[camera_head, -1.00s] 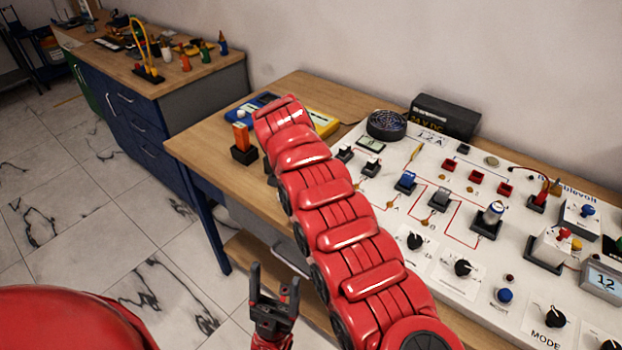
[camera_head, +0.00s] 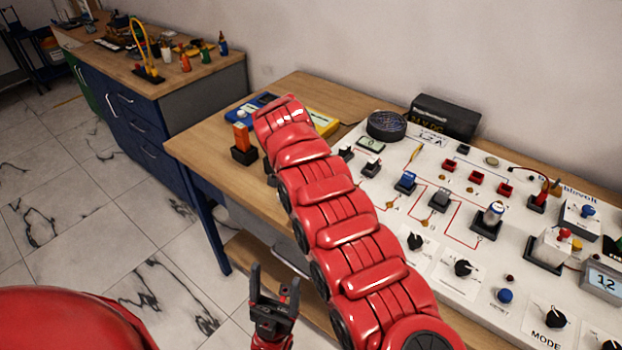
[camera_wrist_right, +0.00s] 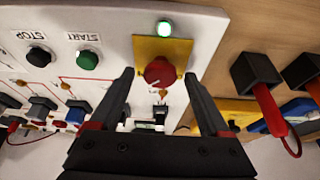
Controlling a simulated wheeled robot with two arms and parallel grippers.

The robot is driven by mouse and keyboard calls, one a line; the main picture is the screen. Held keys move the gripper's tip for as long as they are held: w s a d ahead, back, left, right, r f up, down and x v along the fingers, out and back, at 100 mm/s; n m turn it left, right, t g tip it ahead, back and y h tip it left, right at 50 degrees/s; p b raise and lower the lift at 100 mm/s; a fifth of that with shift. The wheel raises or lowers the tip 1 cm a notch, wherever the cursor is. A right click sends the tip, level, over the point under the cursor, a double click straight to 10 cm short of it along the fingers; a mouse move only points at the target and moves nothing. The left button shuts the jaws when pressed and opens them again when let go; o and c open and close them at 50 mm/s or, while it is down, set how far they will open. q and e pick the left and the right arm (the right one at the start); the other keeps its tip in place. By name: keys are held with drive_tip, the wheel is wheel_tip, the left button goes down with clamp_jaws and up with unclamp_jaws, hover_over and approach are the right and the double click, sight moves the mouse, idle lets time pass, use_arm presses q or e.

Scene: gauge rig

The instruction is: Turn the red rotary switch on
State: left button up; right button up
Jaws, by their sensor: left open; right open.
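In the right wrist view, a round red knob (camera_wrist_right: 160,72) sits on a yellow plate (camera_wrist_right: 146,47) on a white panel. I take it to be the red rotary switch. My right gripper (camera_wrist_right: 161,80) is open, with one finger on each side of the knob. I cannot tell whether the fingers touch it. In the head view this knob and my right gripper do not show; my large red arm covers part of the panel. My left gripper (camera_head: 275,285) is open and empty, low in front of the wooden table and over the floor.
A green button (camera_wrist_right: 87,60) and a black button (camera_wrist_right: 39,56) are on the same panel. The panel (camera_head: 400,270) bears several knobs and switches. An orange block (camera_head: 241,135) stands on the wooden table (camera_head: 205,140).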

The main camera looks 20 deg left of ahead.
drive_tip(key=shift+r+b, duration=0.15)
drive_tip(key=shift+b, duration=0.3)
drive_tip(key=b+v, duration=0.2)
drive_tip(key=shift+s+a+r, duration=0.15)
drive_tip(key=shift+s+r, duration=0.05)
drive_tip(key=shift+r, duration=0.1)
drive_tip(key=p+v, duration=0.3)
drive_tip(key=v, duration=1.1)
drive_tip(key=shift+r+p, duration=0.2)
drive_tip(key=shift+p, duration=0.1)
